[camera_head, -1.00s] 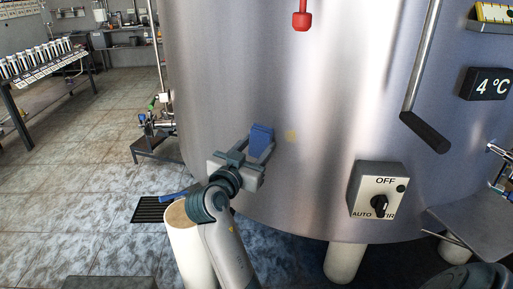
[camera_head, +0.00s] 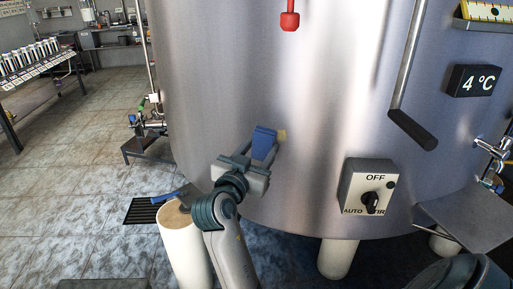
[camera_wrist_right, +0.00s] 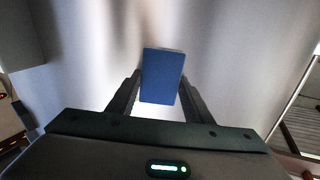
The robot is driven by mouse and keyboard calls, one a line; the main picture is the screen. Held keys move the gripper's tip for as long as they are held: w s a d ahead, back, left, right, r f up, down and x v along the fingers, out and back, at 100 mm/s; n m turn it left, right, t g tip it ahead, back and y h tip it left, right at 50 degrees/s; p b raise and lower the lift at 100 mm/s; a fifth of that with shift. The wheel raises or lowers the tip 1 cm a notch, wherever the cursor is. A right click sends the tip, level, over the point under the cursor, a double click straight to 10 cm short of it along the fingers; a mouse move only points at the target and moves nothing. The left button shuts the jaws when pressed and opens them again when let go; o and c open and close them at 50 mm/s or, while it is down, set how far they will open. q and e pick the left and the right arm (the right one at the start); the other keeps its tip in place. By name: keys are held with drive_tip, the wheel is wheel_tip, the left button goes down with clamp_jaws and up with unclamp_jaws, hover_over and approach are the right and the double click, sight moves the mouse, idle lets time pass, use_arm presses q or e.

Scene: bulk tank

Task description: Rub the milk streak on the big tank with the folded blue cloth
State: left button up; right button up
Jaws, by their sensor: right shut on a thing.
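The big tank (camera_head: 330,90) is a shiny steel cylinder that fills the middle of the head view. The milk streak (camera_head: 282,134) is a small pale yellow patch on its wall. My right gripper (camera_head: 262,154) is shut on the folded blue cloth (camera_head: 264,142), which sticks out beyond the fingertips. In the head view the cloth is just left of the streak and seems to cover its left edge. The right wrist view shows the cloth (camera_wrist_right: 162,75) upright between the two fingers, facing the tank wall. I cannot tell whether it touches the wall. My left gripper is not in view.
A switch box (camera_head: 367,187) sticks out from the tank to the right. A lever with a black handle (camera_head: 413,130) and a red knob (camera_head: 289,21) hang higher up. Open tiled floor lies to the left.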

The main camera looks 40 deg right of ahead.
drive_tip(key=shift+s, duration=0.1)
drive_tip(key=shift+s+d+p, duration=0.15)
drive_tip(key=shift+s+d, duration=0.3)
drive_tip(key=shift+s, duration=0.3)
drive_tip(key=shift+s+d+p, duration=0.15)
drive_tip(key=shift+s+d, duration=0.3)
drive_tip(key=shift+s, duration=0.25)
drive_tip(key=shift+s, duration=0.15)
drive_tip(key=shift+s+d+p, duration=0.2)
drive_tip(key=shift+s+d, duration=0.25)
drive_tip(key=shift+s, duration=0.3)
drive_tip(key=shift+s+d+p, duration=0.15)
drive_tip(key=shift+s+d, duration=0.25)
drive_tip(key=shift+s, duration=0.3)
drive_tip(key=shift+r, duration=0.1)
drive_tip(key=shift+r+p, duration=1)
drive_tip(key=shift+r, duration=0.05)
drive_tip(key=shift+w+a, duration=0.15)
